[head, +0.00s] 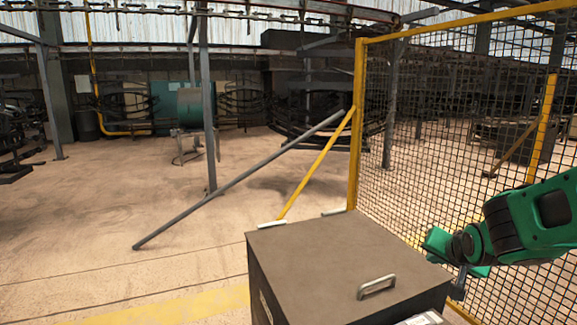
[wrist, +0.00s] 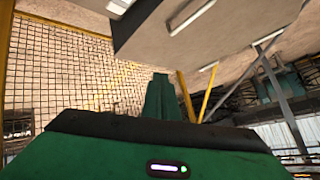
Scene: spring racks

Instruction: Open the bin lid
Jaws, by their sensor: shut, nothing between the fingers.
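The bin (head: 259,283) is a dark brown box at the bottom centre of the head view. Its flat lid (head: 325,252) is down, with a pale metal handle (head: 377,286) near its front right. In the wrist view the lid (wrist: 160,32) appears at the top, upside down, with the handle (wrist: 191,16) on it. My gripper (head: 459,286) is just right of the bin, apart from the handle. In the wrist view its green fingers (wrist: 163,97) are together and empty. The bin's front partly leaves the head view.
A yellow-framed mesh fence (head: 357,130) runs behind and right of the bin, close to my arm. A grey slanted bar (head: 240,180) and a yellow brace (head: 315,165) stand behind it. Open concrete floor (head: 80,220) lies to the left.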

